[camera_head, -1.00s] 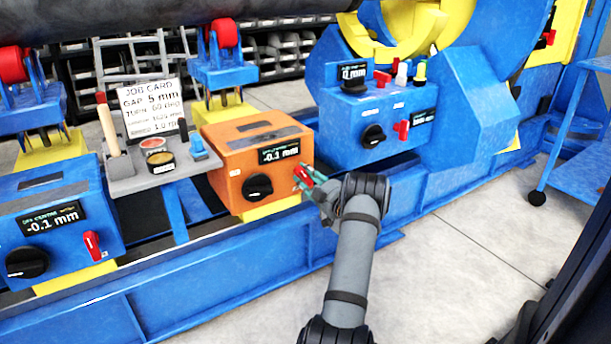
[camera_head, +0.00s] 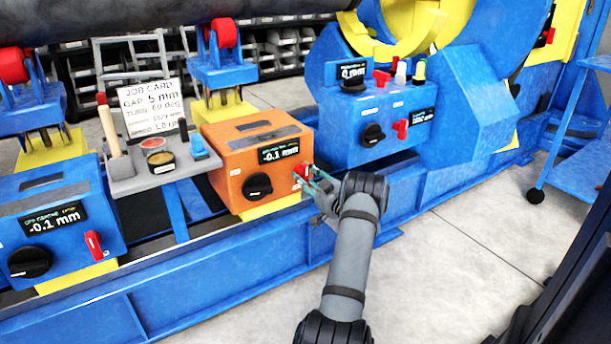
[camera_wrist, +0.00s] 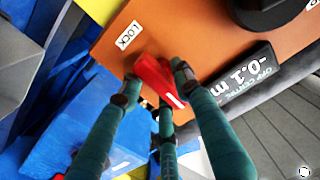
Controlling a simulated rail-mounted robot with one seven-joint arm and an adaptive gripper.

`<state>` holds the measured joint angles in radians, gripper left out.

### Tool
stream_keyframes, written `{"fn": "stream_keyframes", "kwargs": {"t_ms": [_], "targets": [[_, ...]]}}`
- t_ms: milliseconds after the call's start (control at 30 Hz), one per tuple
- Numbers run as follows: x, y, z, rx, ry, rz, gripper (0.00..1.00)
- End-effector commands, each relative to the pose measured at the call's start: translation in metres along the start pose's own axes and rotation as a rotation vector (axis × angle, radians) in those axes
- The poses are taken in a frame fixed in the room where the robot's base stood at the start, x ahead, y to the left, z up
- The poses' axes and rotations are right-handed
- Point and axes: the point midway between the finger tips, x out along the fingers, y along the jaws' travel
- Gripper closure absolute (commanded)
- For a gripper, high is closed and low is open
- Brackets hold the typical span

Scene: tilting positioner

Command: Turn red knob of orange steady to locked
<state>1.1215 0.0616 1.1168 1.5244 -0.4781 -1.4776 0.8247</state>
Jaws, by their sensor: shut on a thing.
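The orange steady's box (camera_head: 235,155) stands at the middle of the head view, with a display reading -0.1 mm (camera_head: 279,152) and a black knob (camera_head: 257,187) on its front. Its red knob (camera_head: 302,169) sits at the right of that front face. My gripper (camera_head: 313,178) reaches in from the right and is shut on the red knob. In the wrist view the red knob (camera_wrist: 154,78) lies between my green fingers (camera_wrist: 160,95), which partly hide it. A LOCK label (camera_wrist: 128,35) is on the orange face beside the knob, apart from its tip.
A blue steady box (camera_head: 65,220) with its own red knob (camera_head: 93,244) stands at the left. A grey shelf (camera_head: 130,180) holds a job card and tools. A blue control box (camera_head: 345,150) stands right of the orange one. Open floor lies at the right.

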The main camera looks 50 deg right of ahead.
Motion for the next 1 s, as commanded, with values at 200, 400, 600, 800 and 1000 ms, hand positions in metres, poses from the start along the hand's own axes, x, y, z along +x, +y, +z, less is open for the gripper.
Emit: {"fn": "stream_keyframes", "kwargs": {"t_ms": [200, 400, 600, 800, 1000], "targets": [[-0.001, 0.007, -0.003, 0.007, 0.005, 0.016, 0.94], [-0.002, 0.007, -0.002, 0.007, 0.004, 0.016, 0.65], [-0.002, 0.006, -0.001, 0.006, 0.002, 0.013, 0.54], [-0.001, 0.003, 0.000, 0.006, 0.001, 0.008, 0.54], [-0.012, 0.004, 0.000, 0.007, -0.001, 0.009, 0.54]]}}
